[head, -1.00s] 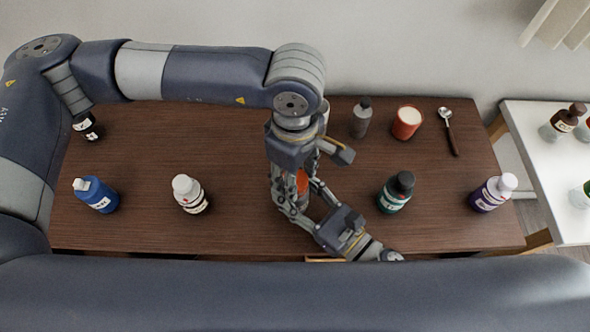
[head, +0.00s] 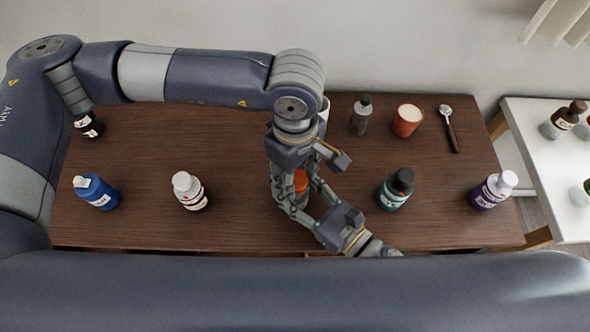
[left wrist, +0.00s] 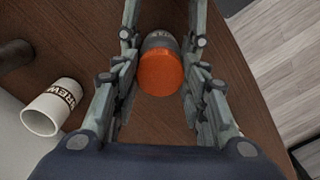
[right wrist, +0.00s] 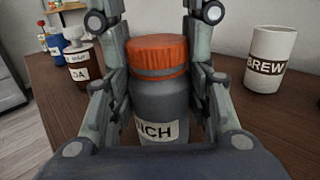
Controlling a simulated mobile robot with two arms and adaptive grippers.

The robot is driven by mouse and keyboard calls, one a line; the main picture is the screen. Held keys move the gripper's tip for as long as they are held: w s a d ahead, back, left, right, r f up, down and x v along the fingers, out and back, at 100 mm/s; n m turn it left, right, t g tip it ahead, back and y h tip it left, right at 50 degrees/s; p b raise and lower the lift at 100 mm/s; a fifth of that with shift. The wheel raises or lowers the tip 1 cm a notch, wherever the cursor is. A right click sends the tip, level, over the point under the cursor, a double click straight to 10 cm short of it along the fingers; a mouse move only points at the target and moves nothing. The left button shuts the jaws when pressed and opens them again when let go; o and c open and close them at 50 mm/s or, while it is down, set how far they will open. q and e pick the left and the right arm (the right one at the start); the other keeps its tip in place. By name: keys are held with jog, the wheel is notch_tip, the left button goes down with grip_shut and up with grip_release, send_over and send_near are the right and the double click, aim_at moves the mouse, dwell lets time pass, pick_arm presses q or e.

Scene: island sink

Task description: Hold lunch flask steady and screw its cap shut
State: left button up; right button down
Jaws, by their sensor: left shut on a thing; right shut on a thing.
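The lunch flask (right wrist: 160,104) is a grey bottle with a pale label, upright in the right wrist view. Its orange cap (right wrist: 158,55) sits on top; whether it is fully tight cannot be told. The cap also shows in the head view (head: 301,181) and from above in the left wrist view (left wrist: 160,73). My left gripper (left wrist: 161,62) comes down from above, its fingers shut on either side of the cap. My right gripper (right wrist: 158,75) comes in from the front side, its fingers shut on either side of the flask. The fingers hide the exact contacts.
A white BREW mug (right wrist: 270,60) stands near the flask. Several bottles stand around the brown table (head: 130,225), including a green one (head: 396,190) and a white one (head: 188,191). A white side table (head: 555,190) is at right.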

pick_arm(q)
jog(key=m, duration=2.1)
jog(key=shift+m, duration=0.4)
jog(key=m, duration=0.6)
jog(key=o, duration=0.7)
